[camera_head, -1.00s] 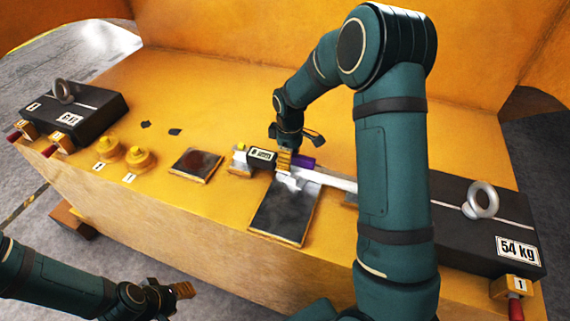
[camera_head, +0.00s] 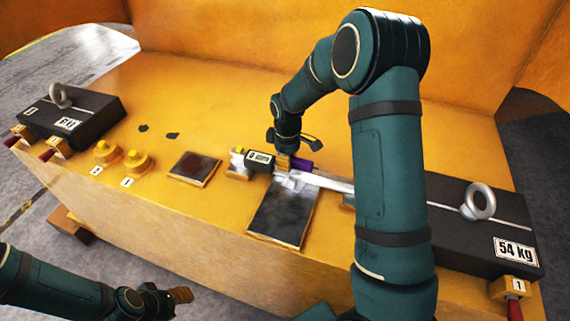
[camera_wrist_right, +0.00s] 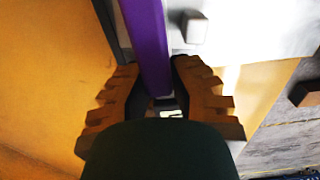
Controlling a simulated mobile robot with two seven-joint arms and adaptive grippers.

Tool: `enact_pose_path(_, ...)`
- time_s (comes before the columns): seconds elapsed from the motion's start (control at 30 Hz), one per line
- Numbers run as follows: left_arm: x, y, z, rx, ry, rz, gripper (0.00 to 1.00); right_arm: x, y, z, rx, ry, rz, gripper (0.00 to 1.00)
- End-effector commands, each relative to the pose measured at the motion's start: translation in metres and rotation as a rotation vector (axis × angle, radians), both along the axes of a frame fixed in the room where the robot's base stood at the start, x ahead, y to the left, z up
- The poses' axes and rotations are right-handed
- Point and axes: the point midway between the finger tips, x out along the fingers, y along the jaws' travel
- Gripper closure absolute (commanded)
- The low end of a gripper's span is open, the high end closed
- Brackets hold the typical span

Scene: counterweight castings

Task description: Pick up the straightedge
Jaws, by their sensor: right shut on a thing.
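The straightedge, as far as I can tell, is the long bar with a purple part (camera_head: 302,166) and a pale length (camera_head: 330,181) running right behind my right arm. My right gripper (camera_head: 285,162) is down at its left end. In the right wrist view the purple bar (camera_wrist_right: 148,40) runs between the two stepped fingers of this gripper (camera_wrist_right: 157,85), which is shut on it. Whether the bar still touches what is under it cannot be told. My left gripper (camera_head: 180,294) is low at the left, away from the bar; its opening is unclear.
A small gauge with a display (camera_head: 260,160) stands just left of my right gripper. A dark plate (camera_head: 280,220) lies in front. Black castings stand at the left (camera_head: 85,115) and right (camera_head: 465,235), with ring bolts. Yellow knobs (camera_head: 135,160) and a smaller plate (camera_head: 195,168) are left of centre.

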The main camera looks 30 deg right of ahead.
Motion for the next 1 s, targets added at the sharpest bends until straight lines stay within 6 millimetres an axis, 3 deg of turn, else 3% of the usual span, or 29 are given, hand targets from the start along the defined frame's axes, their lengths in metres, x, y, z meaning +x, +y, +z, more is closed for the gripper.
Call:
enact_pose_path(0.17,0.000,0.000,0.001,0.000,0.000,0.000,0.58,0.001,0.000,0.018,0.000,-0.004,0.000,1.00)
enact_pose_path(0.6,0.000,0.000,0.005,-0.001,0.000,0.000,0.58,0.001,0.000,0.090,0.000,-0.003,0.000,1.00)
enact_pose_path(1.0,0.000,0.000,0.005,-0.001,0.000,0.000,0.58,0.000,0.000,0.100,0.000,-0.001,0.001,1.00)
